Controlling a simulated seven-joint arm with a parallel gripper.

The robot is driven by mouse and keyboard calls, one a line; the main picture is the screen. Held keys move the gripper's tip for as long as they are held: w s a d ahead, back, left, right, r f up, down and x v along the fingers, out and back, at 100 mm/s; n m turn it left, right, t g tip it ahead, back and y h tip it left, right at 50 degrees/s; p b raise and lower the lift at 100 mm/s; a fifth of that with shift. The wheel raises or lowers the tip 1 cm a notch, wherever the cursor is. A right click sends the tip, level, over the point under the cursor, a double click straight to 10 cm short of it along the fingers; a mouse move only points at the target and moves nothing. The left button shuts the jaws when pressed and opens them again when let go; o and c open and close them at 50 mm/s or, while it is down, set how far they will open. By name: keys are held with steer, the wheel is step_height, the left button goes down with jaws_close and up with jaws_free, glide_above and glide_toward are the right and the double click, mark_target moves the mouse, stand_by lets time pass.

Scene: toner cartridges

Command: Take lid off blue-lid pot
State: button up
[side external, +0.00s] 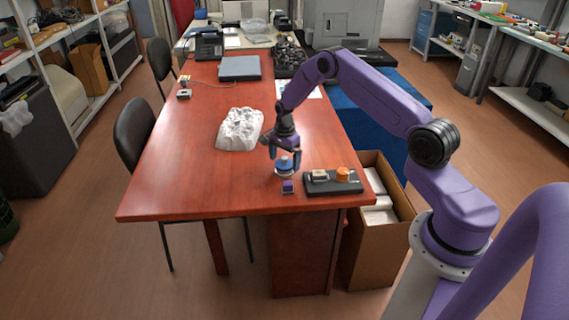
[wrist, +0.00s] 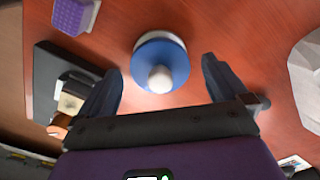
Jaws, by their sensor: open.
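The blue-lid pot (side external: 285,168) stands on the red-brown table, with its lid on. In the wrist view I look down on its round blue lid (wrist: 171,57), which has a pale round knob (wrist: 160,80). A pale rim of the pot shows around the lid's edge. My gripper (side external: 284,152) is over the pot, pointing down. In the wrist view my gripper (wrist: 158,75) is open, with one finger on each side of the lid and the knob near the line between them. No contact with the lid shows.
A small purple block (side external: 288,187) stands just in front of the pot. A dark tray (side external: 320,188) to the right carries an orange round piece (side external: 343,174) and a pale block. A crumpled white object (side external: 239,129) lies left of my gripper. The table's left front is clear.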

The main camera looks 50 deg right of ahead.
steer(key=c, duration=1)
steer(key=shift+c, duration=0.2)
steer(key=shift+r, duration=0.15)
